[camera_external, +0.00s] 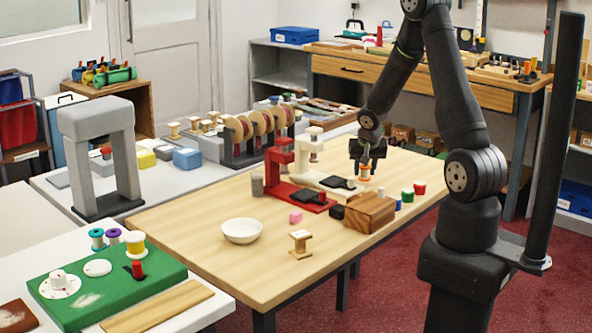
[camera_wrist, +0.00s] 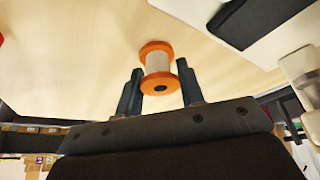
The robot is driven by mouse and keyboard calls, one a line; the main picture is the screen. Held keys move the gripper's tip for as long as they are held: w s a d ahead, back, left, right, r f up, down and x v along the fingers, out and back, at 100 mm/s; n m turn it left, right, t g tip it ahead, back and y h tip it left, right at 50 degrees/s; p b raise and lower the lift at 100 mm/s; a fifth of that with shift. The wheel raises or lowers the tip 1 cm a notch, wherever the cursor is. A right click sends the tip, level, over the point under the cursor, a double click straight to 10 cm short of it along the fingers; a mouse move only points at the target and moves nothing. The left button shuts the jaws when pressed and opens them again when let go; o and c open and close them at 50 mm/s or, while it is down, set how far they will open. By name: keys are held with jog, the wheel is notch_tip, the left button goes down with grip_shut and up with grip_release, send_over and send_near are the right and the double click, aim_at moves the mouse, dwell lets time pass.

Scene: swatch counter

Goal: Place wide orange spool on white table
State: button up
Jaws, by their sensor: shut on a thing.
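My gripper (camera_external: 365,163) is shut on the orange spool (camera_external: 364,173) over the far part of the wooden table (camera_external: 190,232). In the wrist view, the spool (camera_wrist: 156,65) has orange end discs and a pale middle, and sits between the two dark fingers of my gripper (camera_wrist: 158,85). I cannot tell whether it touches the tabletop. A white table (camera_external: 203,313) stands at the front left with a green board (camera_external: 105,284) on it. Another white-topped table (camera_external: 190,178) runs behind the wooden one.
Red (camera_external: 285,185) and white (camera_external: 316,150) stands lie left of my gripper. A grey arch (camera_external: 98,125) rises from the rear white table.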

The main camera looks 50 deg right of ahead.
notch_tip(320, 180, up, 3)
jog(key=shift+f, duration=0.1)
jog(key=s+d+r, duration=0.7)
jog(key=s, duration=0.2)
jog(key=w+a+f+n+y, duration=0.1)
jog(key=w+a+n, duration=0.2)
jog(key=a, duration=0.6)
jog(key=w+a+f+n+t+y, duration=0.1)
jog(key=w+a+n, duration=0.2)
jog(key=w+a, duration=0.4)
jog(key=w+a+f+n+y, duration=0.1)
jog(key=w+a+n, duration=0.2)
jog(key=a, duration=0.8)
jog(key=shift+w, duration=1.35)
